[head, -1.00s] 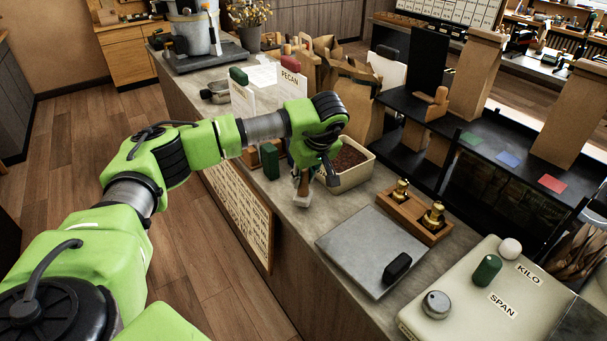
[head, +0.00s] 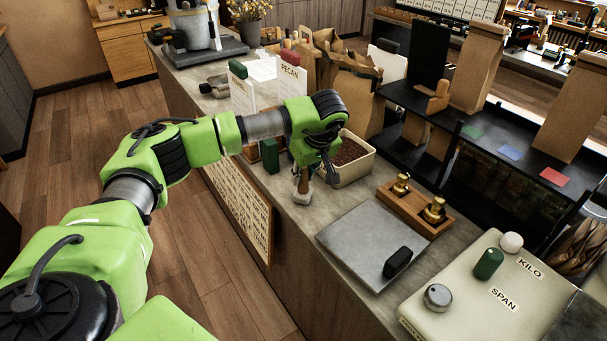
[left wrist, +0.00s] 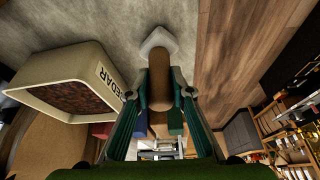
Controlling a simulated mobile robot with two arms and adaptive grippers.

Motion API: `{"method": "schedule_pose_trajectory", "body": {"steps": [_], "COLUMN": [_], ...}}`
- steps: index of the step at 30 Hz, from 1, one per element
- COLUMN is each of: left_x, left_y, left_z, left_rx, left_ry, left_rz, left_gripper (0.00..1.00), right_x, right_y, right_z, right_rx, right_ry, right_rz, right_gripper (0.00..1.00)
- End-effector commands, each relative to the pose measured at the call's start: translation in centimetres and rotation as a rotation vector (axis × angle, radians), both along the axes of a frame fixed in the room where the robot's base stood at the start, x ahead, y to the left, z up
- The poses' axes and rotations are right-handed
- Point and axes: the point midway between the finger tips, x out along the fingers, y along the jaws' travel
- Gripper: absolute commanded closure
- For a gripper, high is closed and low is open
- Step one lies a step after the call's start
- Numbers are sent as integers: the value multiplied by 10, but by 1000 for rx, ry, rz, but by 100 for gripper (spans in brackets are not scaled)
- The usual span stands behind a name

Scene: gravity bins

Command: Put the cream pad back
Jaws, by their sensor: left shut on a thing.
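My left gripper (head: 318,165) is shut on a brown wooden handle (left wrist: 160,75) with a pale, cream-grey foot (left wrist: 158,42). The foot (head: 302,196) also shows in the head view, pointing down by the front edge of the grey counter. I cannot tell whether it touches the counter. This foot is the only pad-like pale thing at my gripper; I cannot tell surely that it is the cream pad. My fingers hide part of the handle. My right gripper is not in view.
A cream bin (left wrist: 55,60) labelled CEDAR stands close beside my gripper. A dark green block (head: 270,155) stands left of it. A grey plate (head: 355,235) bears a black block (head: 398,262). A wooden holder (head: 415,212) with brass weights and a cream scale (head: 470,290) stand right.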

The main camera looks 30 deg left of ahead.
Motion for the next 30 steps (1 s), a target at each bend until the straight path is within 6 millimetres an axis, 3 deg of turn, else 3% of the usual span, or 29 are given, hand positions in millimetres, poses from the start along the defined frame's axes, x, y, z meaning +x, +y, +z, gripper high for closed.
{"method": "schedule_pose_trajectory", "body": {"steps": [8, 9, 10, 11, 25, 30], "left_x": [0, 0, 0, 0, 0, -2], "left_y": [0, 0, 0, 0, 0, -6], "left_z": [-4, -4, -4, -4, -3, 11], "left_rx": [0, 0, 0, 0, 0, -1], "left_ry": [-1, -1, -1, -1, 0, -2], "left_rz": [0, 0, 0, 0, 0, -2], "left_gripper": [100, 69, 61, 59, 59, 59], "right_x": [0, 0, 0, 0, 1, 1], "right_y": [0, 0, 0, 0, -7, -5], "right_z": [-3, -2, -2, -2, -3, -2], "right_rx": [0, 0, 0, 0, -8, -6], "right_ry": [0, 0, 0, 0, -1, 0], "right_rz": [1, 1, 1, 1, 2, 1], "right_gripper": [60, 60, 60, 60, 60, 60]}}
